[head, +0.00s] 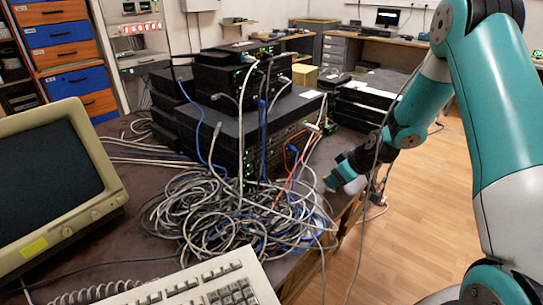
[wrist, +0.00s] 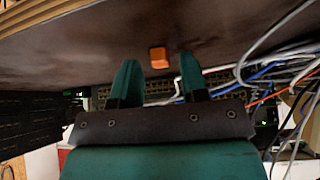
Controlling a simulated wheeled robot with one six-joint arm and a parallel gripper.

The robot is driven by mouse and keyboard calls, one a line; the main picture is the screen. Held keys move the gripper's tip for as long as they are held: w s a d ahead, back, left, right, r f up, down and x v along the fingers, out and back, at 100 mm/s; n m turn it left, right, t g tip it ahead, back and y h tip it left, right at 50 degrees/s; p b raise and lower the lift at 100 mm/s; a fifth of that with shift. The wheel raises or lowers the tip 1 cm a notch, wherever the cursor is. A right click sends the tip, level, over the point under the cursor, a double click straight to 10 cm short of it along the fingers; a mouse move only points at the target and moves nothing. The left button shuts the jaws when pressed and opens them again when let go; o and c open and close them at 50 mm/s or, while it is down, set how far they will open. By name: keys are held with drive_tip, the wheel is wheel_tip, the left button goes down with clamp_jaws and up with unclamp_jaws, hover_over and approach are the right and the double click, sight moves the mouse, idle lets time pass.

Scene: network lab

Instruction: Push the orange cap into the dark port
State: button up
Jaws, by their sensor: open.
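A small orange cap (wrist: 159,58) sits on the dark brown tabletop in the wrist view. My gripper (wrist: 158,70) is open, one teal finger on each side of the cap's line, with nothing visibly held. The cap shows in the gap near the fingertips; I cannot tell whether it lies between them or just beyond. In the head view my gripper (head: 338,182) is low by the table's right edge, right of the cable pile, and I cannot make out the cap. Rows of small ports (wrist: 155,88) show behind the fingers; I cannot single out the dark port.
A large tangle of grey and blue cables (head: 225,215) covers the table's middle. Black network boxes (head: 240,120) stand behind it. An old monitor (head: 60,180) and a keyboard (head: 205,285) are at the front left. Loose cables (wrist: 275,65) pass right of my fingers. Open floor (head: 430,210) lies right of the table.

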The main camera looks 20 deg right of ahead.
drive_tip(key=shift+c, duration=0.4)
clamp_jaws()
drive_tip(key=shift+r, duration=0.15)
drive_tip(key=shift+r+p, duration=1.8)
drive_tip(key=shift+r, duration=0.6)
